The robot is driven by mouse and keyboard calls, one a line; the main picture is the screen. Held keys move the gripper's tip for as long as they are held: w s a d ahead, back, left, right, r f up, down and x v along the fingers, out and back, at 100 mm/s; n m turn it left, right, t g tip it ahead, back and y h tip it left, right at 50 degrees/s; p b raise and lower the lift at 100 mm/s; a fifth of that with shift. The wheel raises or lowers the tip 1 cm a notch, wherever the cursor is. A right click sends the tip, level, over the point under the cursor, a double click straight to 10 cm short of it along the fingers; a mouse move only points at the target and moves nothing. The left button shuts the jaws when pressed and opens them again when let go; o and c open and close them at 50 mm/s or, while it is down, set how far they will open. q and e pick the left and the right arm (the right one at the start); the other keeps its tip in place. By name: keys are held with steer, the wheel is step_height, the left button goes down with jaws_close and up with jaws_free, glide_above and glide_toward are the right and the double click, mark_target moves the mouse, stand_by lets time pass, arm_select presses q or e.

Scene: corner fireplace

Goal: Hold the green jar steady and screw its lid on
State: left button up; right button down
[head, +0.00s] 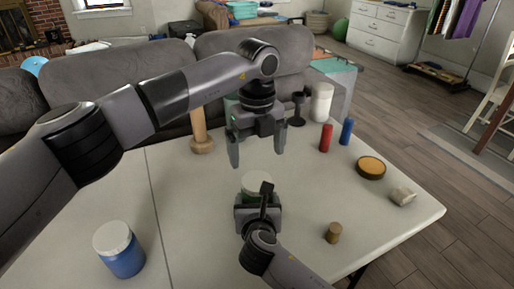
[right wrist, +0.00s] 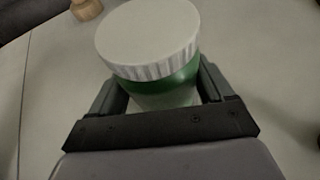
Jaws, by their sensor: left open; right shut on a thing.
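The green jar (right wrist: 165,92) stands between the two fingers of my right gripper (head: 257,207), which is shut on it. The white ribbed lid (right wrist: 148,38) sits on top of the jar in the right wrist view; I cannot tell how tightly it is screwed. In the head view the lid (head: 256,182) shows just past my right gripper, which hides most of the jar. My left gripper (head: 257,152) is open and empty, pointing down, above and a little behind the lid, apart from it.
A blue jar with a white lid (head: 121,255) stands at the front left. A wooden post (head: 200,132), dark goblet (head: 298,108) and white cylinder (head: 321,103) stand behind. Red (head: 326,138) and blue (head: 347,131) cylinders, an amber dish (head: 371,167) and a cork (head: 333,233) are right.

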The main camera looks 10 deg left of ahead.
mark_target(257, 180)
arm_select(q)
steer(key=shift+f, duration=4.05)
steer(key=c, duration=1.1)
steer(key=shift+o, duration=0.2)
steer(key=m, duration=2.2)
steer(key=o, duration=1.1)
steer(key=shift+c, duration=0.2)
